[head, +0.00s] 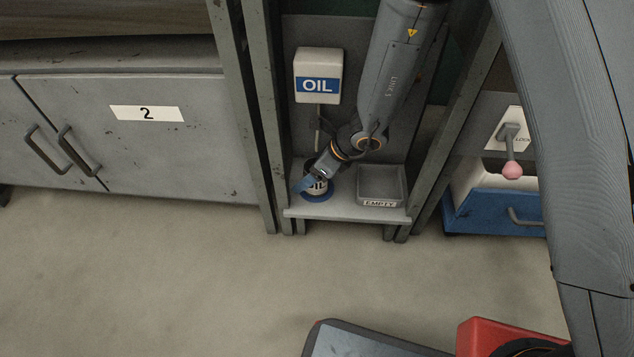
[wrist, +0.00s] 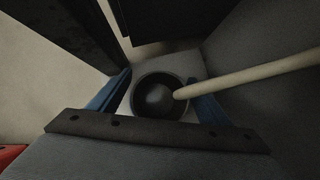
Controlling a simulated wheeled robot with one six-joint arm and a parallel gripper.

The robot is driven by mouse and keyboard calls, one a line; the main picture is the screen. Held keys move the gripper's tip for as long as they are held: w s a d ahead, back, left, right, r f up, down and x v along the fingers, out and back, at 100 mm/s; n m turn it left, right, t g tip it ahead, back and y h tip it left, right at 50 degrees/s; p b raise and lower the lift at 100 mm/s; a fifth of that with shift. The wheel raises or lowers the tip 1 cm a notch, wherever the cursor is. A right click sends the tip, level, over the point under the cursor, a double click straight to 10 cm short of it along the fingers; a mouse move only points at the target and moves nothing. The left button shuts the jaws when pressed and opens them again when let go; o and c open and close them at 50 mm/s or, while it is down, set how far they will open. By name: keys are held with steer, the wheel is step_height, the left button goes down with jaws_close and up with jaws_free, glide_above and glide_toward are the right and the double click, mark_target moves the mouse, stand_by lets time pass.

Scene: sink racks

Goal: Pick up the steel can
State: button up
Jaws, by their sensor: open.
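In the wrist view, the can (wrist: 154,99) shows from above as a round, dark opening with a rim. The blue fingers of my gripper (wrist: 161,92) are apart, one on each side of the can. I cannot tell whether either finger touches it.
A white oil box (head: 318,76) hangs above, and its thin pale pipe (wrist: 250,75) comes down to the can. A grey tray marked EMPTY (head: 381,185) sits to the right on the shelf (head: 345,213). Metal posts (head: 262,120) flank the bay.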

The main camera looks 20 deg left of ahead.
steer(key=shift+a+f, duration=0.1)
steer(key=shift+a, duration=0.05)
steer(key=c, duration=1.2)
